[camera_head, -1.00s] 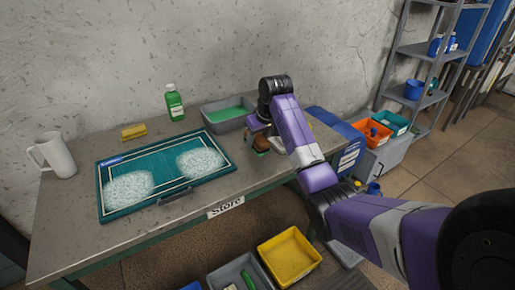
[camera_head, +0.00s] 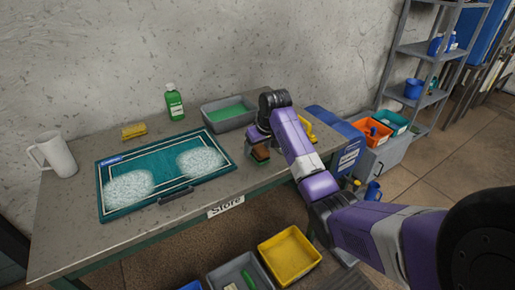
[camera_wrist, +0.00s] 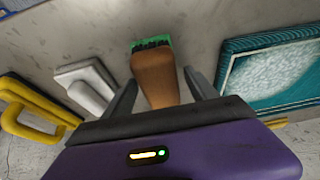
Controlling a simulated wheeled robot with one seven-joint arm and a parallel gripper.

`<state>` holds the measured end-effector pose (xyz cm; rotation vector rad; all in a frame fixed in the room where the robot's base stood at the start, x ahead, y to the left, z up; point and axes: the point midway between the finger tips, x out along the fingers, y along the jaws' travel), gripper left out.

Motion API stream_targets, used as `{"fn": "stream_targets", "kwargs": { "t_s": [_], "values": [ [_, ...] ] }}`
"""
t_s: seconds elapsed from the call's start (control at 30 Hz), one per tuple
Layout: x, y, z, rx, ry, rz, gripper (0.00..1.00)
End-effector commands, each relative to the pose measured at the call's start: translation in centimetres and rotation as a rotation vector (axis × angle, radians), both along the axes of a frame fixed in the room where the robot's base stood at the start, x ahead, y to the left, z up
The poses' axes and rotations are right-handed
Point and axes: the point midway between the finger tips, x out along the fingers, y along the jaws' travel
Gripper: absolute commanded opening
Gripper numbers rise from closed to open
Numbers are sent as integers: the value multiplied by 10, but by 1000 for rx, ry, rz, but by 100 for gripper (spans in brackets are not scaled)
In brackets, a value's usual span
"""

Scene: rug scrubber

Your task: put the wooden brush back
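The wooden brush (camera_head: 259,154) has a brown wooden body with a green part and dark bristles at its far end. It is near the table's front right part, below my gripper (camera_head: 256,138). In the wrist view, the brush (camera_wrist: 155,76) sits between the two fingers of my gripper (camera_wrist: 161,84), its bristle end pointing away from me. A label reading "Store" (camera_head: 226,208) is on the table's front edge.
The table (camera_head: 75,225) holds a teal rug (camera_head: 150,165) with foam patches, a white mug (camera_head: 58,155), a yellow sponge (camera_head: 134,131), a green bottle (camera_head: 174,103) and a grey tub (camera_head: 222,108). A yellow-handled tool (camera_wrist: 30,105) is near my gripper. A yellow bin (camera_head: 290,256) stands below.

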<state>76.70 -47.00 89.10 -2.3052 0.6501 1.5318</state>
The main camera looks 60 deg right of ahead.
Motion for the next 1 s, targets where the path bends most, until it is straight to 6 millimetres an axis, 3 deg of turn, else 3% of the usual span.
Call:
{"fn": "stream_targets", "kwargs": {
  "t_s": [0.3,0.7,1.0],
  "values": [
    [-2,1,10,-1,-1,0,67],
    [-26,16,82,-4,-4,1,67],
    [-38,24,111,0,0,0,67]
  ]
}}
